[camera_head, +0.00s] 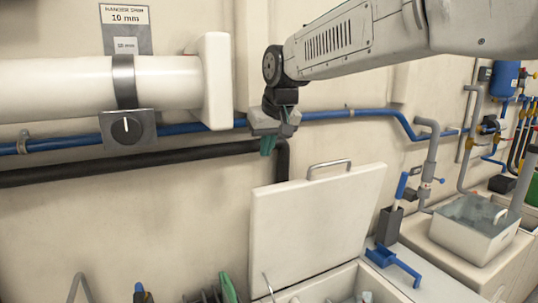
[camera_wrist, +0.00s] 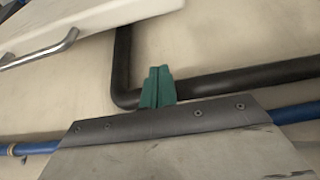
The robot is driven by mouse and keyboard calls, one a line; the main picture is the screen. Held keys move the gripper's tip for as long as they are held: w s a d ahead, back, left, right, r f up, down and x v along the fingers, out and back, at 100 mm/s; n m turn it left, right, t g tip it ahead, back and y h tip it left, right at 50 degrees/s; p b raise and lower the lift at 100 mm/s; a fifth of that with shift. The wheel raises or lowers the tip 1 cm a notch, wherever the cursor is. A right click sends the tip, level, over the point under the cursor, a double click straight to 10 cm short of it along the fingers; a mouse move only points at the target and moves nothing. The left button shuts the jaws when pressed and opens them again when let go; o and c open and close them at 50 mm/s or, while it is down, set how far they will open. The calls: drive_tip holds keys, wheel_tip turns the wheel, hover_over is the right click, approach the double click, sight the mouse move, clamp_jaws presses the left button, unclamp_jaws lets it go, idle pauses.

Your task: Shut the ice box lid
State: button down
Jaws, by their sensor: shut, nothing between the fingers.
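The ice box lid (camera_head: 315,225) is a cream panel with a metal bar handle (camera_head: 330,168) on its upper edge. It stands raised and tilted back toward the wall above the ice box (camera_head: 345,287), whose open interior shows at the bottom. My gripper (camera_head: 268,146), with green fingertips, is above and left of the lid's top edge, apart from it. The fingers are shut and empty. In the wrist view the shut fingertips (camera_wrist: 158,86) are in front of the wall, and the lid (camera_wrist: 95,20) with its handle is at the upper left.
Blue pipe (camera_head: 355,113) and black pipe (camera_head: 130,162) run along the wall behind my gripper. A blue scoop (camera_head: 392,262) lies on the right rim beside the lid. A white cylinder (camera_head: 100,85) is at the upper left.

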wheel_tip(320, 180, down, 8)
drive_tip(key=shift+s+d+r, duration=0.1)
drive_tip(key=shift+s+r, duration=0.05)
idle(0.4)
